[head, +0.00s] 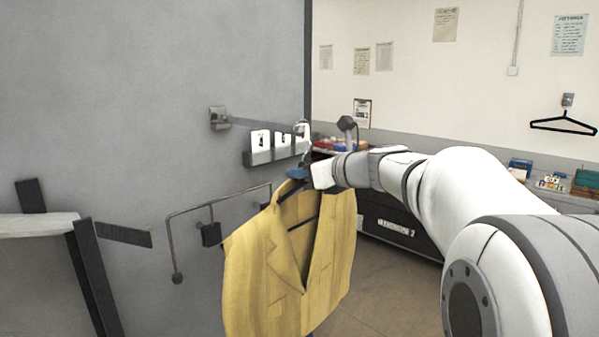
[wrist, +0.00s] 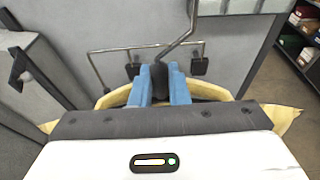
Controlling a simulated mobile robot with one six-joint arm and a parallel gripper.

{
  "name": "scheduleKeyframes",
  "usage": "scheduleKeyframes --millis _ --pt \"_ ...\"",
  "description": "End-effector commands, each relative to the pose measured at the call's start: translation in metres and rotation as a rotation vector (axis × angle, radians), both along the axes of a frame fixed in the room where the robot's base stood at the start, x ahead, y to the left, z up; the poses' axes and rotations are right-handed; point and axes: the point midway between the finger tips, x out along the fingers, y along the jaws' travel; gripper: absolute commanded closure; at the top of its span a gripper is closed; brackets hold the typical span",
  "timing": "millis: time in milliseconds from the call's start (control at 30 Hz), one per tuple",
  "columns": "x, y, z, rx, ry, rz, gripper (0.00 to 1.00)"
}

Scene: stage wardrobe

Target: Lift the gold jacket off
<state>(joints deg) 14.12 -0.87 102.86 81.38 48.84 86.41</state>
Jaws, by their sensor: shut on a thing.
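The gold jacket (head: 285,262) hangs upright on a dark hanger, in front of a grey partition. My gripper (head: 298,174) is at the jacket's collar. Its blue fingers (wrist: 159,80) are shut on the dark neck of the hanger (wrist: 159,74), below its metal hook. In the wrist view the hook's stem (wrist: 178,42) runs up out of the picture. In the head view the hook (head: 304,132) is at a wall rod with a ball end (head: 346,124); I cannot tell whether it rests on the rod. The jacket's shoulders (wrist: 208,90) show behind the fingers.
A ledge with white cards (head: 277,148) sits just below the rod. A lower bent rail (head: 177,245) juts from the partition (head: 150,80) left of the jacket. An empty black hanger (head: 563,124) hangs on the far wall. A dark cabinet (head: 390,222) stands behind; open floor shows right of the jacket.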

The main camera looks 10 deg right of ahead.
Motion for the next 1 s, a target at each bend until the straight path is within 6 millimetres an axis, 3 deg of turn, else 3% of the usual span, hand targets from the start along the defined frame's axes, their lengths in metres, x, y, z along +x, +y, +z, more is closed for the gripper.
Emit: scheduleKeyframes --millis 1000 --pt "-0.041 -0.031 0.0 0.0 -0.001 -0.002 1.0"
